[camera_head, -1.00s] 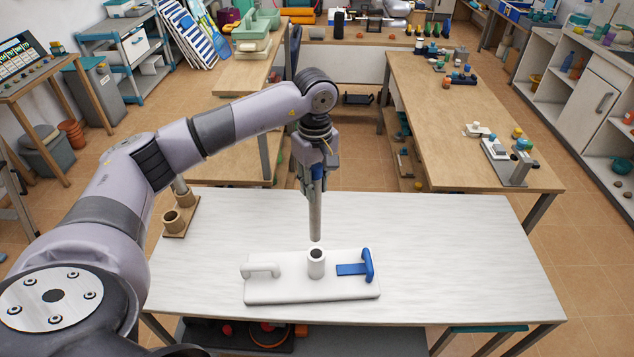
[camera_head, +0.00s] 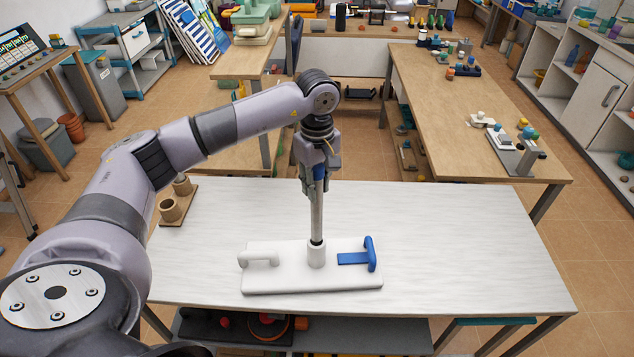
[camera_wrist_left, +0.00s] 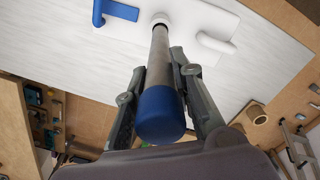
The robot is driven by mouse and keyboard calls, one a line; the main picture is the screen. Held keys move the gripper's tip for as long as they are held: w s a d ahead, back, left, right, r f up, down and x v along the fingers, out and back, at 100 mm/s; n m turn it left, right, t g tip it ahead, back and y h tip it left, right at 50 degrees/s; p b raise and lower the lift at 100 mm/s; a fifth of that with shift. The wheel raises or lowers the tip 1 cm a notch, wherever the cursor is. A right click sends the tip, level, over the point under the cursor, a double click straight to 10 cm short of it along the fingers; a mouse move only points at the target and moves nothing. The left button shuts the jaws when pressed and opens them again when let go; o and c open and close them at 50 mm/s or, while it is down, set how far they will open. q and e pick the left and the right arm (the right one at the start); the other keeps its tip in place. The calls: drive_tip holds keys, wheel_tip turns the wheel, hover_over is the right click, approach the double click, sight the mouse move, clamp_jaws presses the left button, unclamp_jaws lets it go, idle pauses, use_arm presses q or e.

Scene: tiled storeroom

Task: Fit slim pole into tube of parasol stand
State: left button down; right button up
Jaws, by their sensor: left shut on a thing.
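The slim pole (camera_head: 317,217) is grey with a blue top end, and it stands upright in my left gripper (camera_head: 315,187). The gripper is shut on its upper part. The pole's lower end is at the mouth of the white tube (camera_head: 317,257) of the parasol stand (camera_head: 310,282); it looks inside the rim, but the end itself is hidden. The stand is a white slab with a white handle and a blue L-shaped part. The left wrist view shows the pole's blue end (camera_wrist_left: 160,115) between the fingers, with the far end meeting the tube. My right gripper is not in view.
The stand lies on a pale table (camera_head: 450,245) with wide free room to its right. A brown holder with two cups (camera_head: 170,208) stands at the table's left edge. Wooden benches with small items are behind.

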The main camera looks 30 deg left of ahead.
sight(317, 217)
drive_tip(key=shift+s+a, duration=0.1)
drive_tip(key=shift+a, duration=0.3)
use_arm(q)
drive_tip(key=shift+f, duration=0.1)
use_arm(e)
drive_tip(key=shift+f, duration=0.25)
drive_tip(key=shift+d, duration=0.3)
use_arm(q)
drive_tip(key=shift+b, duration=0.5)
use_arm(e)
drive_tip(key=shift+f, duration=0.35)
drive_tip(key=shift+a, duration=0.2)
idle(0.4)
use_arm(q)
drive_tip(key=shift+f+b, duration=1.45)
drive_tip(key=shift+f, duration=0.25)
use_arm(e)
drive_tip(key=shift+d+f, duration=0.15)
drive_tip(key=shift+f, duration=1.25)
use_arm(q)
drive_tip(key=shift+f+b, duration=3.05)
drive_tip(key=shift+f, duration=0.8)
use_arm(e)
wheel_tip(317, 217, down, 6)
use_arm(q)
drive_tip(key=c, duration=1.3)
unclamp_jaws()
